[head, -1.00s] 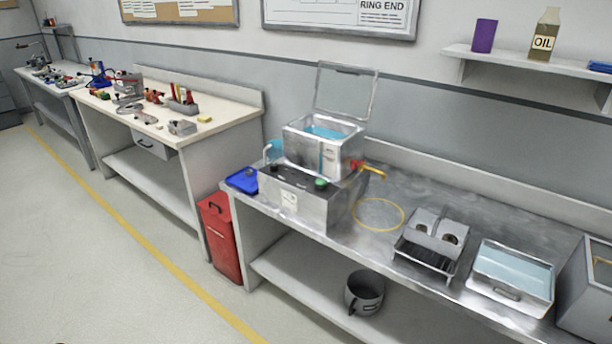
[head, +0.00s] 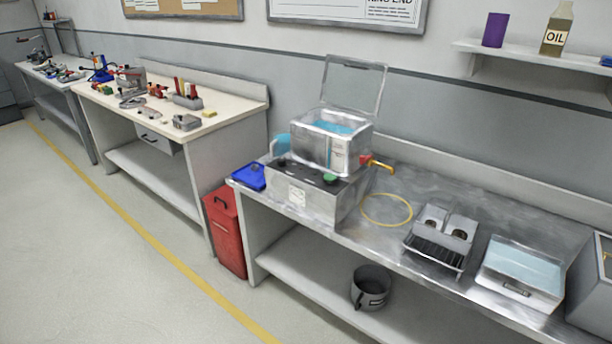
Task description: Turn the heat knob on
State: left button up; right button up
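A metal bath unit with a control box (head: 308,196) stands on the steel bench. Its tank (head: 332,145) holds blue liquid and its clear lid (head: 354,84) is raised. A green knob (head: 330,178) sits on the top front edge of the box, and small dark spots, too small to make out, lie to its left. Which of these is the heat knob, and how it is set, I cannot tell. A tap with a red and yellow handle (head: 378,164) sticks out at the tank's right. Neither of my grippers is in view.
On the steel bench (head: 378,237) are a blue tray (head: 250,176), a yellow ring (head: 387,210), a metal rack (head: 441,238) and a shallow water tray (head: 519,272). A pot (head: 370,287) stands on the lower shelf. A red bin (head: 226,230) stands at the bench's left end. The floor in front is clear.

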aim_at(280, 162)
jog(key=i+j, duration=0.5)
jog(key=i, duration=0.15)
jog(key=i+j+z, duration=0.1)
jog(key=i+j, duration=0.35)
jog(key=i, duration=0.2)
